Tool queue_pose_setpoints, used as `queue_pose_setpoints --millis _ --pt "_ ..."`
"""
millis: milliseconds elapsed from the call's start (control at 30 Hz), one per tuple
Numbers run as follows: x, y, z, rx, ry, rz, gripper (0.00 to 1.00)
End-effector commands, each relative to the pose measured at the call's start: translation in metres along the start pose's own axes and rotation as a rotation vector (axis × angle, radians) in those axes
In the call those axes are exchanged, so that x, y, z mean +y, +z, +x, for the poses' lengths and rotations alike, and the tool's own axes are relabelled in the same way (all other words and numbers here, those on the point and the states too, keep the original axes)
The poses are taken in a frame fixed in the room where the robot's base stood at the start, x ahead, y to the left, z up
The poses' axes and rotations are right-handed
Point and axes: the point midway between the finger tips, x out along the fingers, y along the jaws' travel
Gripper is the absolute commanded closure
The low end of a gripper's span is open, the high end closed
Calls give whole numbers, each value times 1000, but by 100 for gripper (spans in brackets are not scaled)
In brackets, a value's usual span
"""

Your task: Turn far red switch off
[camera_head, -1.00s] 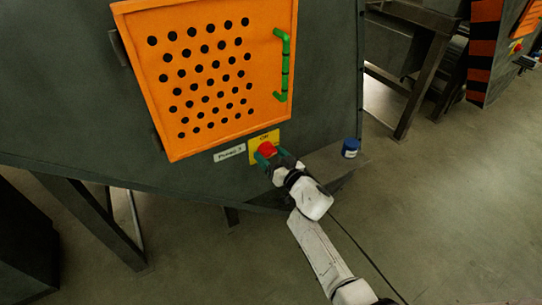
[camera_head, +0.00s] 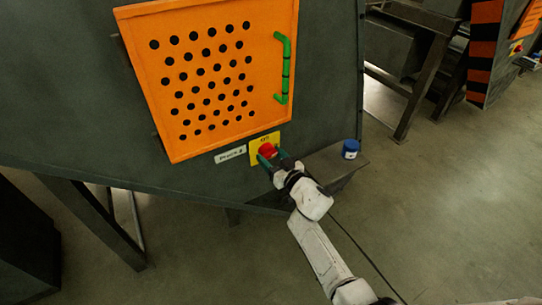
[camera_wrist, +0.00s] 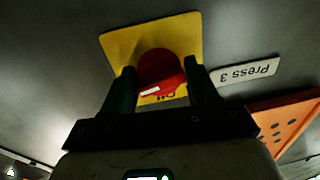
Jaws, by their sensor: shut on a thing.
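The red switch (camera_head: 267,150) is a red knob on a yellow plate (camera_head: 256,157) below the orange panel. In the wrist view the red switch (camera_wrist: 160,73) sits between the two dark green fingers of my gripper (camera_wrist: 160,88), on its yellow plate (camera_wrist: 118,45). A white mark shows on the knob's near edge. Part of the plate's lettering is hidden by the knob. In the head view my gripper (camera_head: 272,156) reaches the knob from the lower right, shut on it. A label reading "Press 3" (camera_wrist: 246,72) is beside the plate.
The orange perforated panel (camera_head: 213,75) with a green handle (camera_head: 284,68) is above the switch. A blue-lidded jar (camera_head: 350,149) stands on a small grey ledge (camera_head: 325,163) to the right. Another machine with a striped edge (camera_head: 483,50) is at the far right. Open floor lies right.

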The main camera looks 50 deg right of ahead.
Motion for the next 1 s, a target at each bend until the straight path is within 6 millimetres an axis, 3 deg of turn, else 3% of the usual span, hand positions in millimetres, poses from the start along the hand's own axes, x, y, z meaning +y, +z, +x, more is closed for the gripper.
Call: queue_pose_setpoints --millis 1000 --pt "6 -4 -1 -80 24 -949 72"
